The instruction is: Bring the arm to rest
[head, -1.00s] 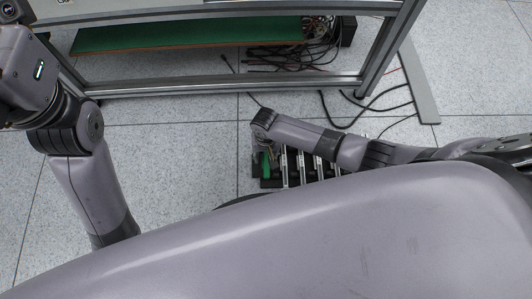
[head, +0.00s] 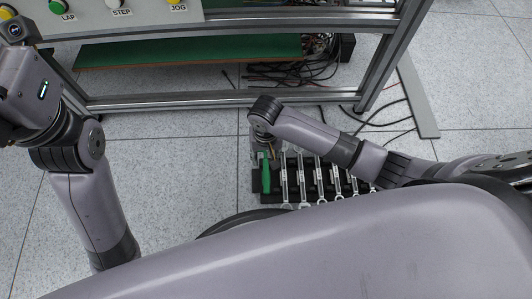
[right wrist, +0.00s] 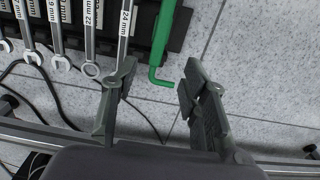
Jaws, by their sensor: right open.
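My right arm (head: 307,133) reaches in from the right in the head view, bent above a black tool rack. My right gripper (head: 262,152) points down near the rack's left end, partly hidden by its own arm. In the right wrist view the gripper (right wrist: 157,92) is open, its fingers apart with floor between them and nothing held. A green hex key (right wrist: 163,42) lies in the rack just beyond the fingers, its short bent end toward the gap. My left arm (head: 86,200) stands raised at the left; its gripper is outside the picture.
The black rack (head: 255,186) holds several wrenches (head: 302,178), some marked 22 mm and 24 mm. A metal frame bench (head: 230,97) with a green shelf (head: 180,52) and a button panel (head: 130,12) stands ahead. Black cables (head: 385,118) lie on the floor. Tiled floor is clear at left.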

